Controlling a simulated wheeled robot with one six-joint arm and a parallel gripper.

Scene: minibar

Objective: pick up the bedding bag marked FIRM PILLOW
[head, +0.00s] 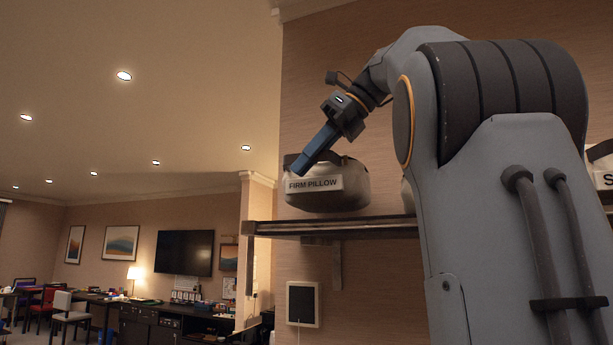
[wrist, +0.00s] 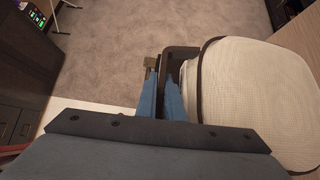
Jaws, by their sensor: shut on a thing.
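The bedding bag marked FIRM PILLOW (head: 350,190) is a pale, rounded bag with dark trim and a white label facing the head camera. In the head view it hangs just above the wall shelf (head: 330,227), with a thin gap beneath it. My gripper (head: 302,168) reaches down to its upper left side, its blue fingers shut on the bag's dark handle. In the wrist view my gripper (wrist: 161,98) has the dark handle (wrist: 180,52) at its fingers. The pale mesh top of the bag (wrist: 260,95) lies to the right.
Another pale bag (head: 600,165) with a partly hidden label sits at the far right, behind my arm. My arm hides much of the shelf. A dark cabinet (wrist: 30,60) stands left in the wrist view. Open carpet (wrist: 130,40) lies below. A framed panel (head: 303,304) hangs under the shelf.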

